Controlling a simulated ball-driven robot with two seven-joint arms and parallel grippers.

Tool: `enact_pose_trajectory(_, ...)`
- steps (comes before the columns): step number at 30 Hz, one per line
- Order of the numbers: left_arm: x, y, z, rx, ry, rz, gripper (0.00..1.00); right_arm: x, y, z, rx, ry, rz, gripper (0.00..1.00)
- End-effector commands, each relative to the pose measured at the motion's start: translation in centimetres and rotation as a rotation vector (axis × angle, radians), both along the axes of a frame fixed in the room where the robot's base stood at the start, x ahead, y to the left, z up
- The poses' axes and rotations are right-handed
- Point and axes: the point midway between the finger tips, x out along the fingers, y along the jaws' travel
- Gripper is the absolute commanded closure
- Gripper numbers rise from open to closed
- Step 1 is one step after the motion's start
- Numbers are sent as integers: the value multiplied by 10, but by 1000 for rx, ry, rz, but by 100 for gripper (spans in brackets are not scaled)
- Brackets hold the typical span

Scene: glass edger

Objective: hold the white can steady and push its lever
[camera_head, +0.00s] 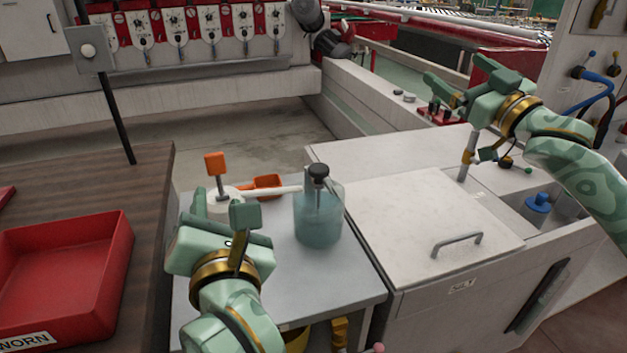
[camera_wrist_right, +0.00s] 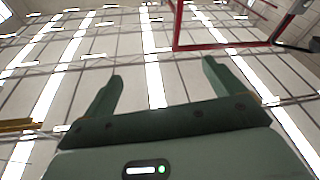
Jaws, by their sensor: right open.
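The white can (camera_head: 229,193) stands on the small grey table in the camera_head view, with its long white spout pointing right. Its orange lever (camera_head: 215,163) sticks up above it. My left gripper (camera_head: 222,208) is low at the near side of the can, with a finger to either side of it. The gripper hides much of the can's body, and I cannot tell whether the fingers touch it. My right gripper (camera_head: 456,72) is raised at the upper right, open and empty, far from the can. Its empty fingers also show in the right wrist view (camera_wrist_right: 162,72), against the ceiling.
A clear bottle (camera_head: 318,218) of bluish liquid with a dark top stands right of the can, near the spout. An orange scoop-like object (camera_head: 267,184) lies behind the spout. A red bin (camera_head: 70,262) is on the wooden bench at left. A white lidded cabinet (camera_head: 420,215) adjoins the table at right.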

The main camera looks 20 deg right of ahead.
Motion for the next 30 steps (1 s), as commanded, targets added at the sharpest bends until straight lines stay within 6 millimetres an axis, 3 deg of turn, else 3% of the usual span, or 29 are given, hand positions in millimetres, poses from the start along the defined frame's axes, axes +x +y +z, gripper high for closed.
enact_pose_trajectory(1,0,0,0,0,0,0,64,5,23,-29,2,41,53,7)
enact_pose_trajectory(6,0,0,0,0,0,0,64,7,110,-115,-1,157,241,7)
enact_pose_trajectory(10,0,0,0,0,0,0,64,-9,181,-168,8,220,392,7)
enact_pose_trajectory(15,0,0,0,0,0,0,64,-40,257,-212,26,268,558,7)
enact_pose_trajectory(19,0,0,0,0,0,0,64,-60,292,-228,37,283,637,7)
enact_pose_trajectory(23,0,0,0,0,0,0,64,-69,299,-238,76,325,662,7)
enact_pose_trajectory(30,0,0,0,0,0,0,64,-48,321,-239,98,338,666,7)
